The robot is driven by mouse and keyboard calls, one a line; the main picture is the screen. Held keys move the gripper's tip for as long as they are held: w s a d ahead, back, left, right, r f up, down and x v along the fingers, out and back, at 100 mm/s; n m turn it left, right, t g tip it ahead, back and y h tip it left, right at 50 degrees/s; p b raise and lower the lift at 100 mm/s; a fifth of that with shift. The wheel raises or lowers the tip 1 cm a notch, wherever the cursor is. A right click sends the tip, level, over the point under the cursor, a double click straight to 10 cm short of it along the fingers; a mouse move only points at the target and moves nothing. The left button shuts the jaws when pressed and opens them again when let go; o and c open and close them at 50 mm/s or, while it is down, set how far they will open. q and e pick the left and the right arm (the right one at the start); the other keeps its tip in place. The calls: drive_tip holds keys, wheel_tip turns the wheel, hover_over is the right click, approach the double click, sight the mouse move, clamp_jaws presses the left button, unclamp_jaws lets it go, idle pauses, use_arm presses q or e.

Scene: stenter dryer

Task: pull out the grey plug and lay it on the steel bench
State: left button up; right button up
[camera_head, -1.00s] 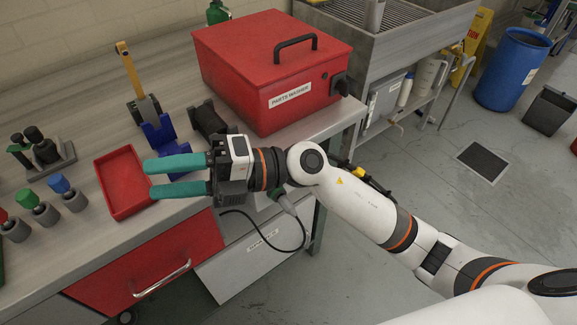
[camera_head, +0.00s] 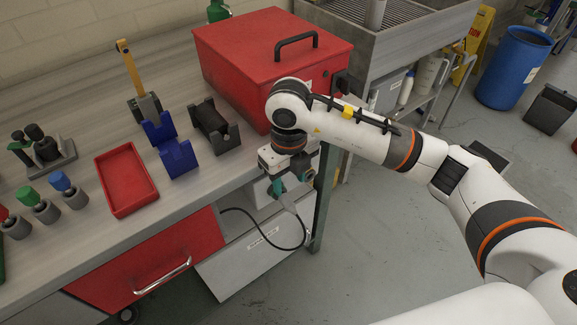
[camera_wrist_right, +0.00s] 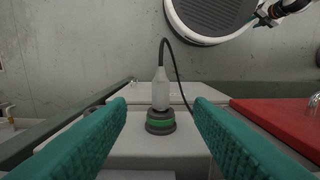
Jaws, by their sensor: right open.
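The grey plug (camera_wrist_right: 161,92) stands upright in a dark round socket with a green band (camera_wrist_right: 160,123). A black cable leaves its top. In the head view the plug (camera_head: 289,203) shows at the bench's right end, partly hidden by my right gripper (camera_head: 287,187). That gripper points down and is open. In the right wrist view its teal fingers lie left and right of the plug, apart from it; I cannot tell how far the tips reach along it. The steel bench (camera_head: 78,108) has bare top around its items. A small arm part with a teal tip, apparently my left gripper, shows at upper right in the wrist view.
A red parts washer (camera_head: 240,75) stands at the bench's back right. A red tray (camera_head: 128,180), blue brackets (camera_head: 178,158) and a dark cradle (camera_head: 216,130) stand on the bench. The black cable (camera_head: 300,232) loops before the white drawer front. Bare bench lies around the tray.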

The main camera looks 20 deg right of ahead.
sight(289, 202)
wheel_tip(289, 202, down, 8)
drive_tip(key=shift+f, duration=0.1)
idle(0.4)
drive_tip(key=shift+s, duration=0.1)
clamp_jaws()
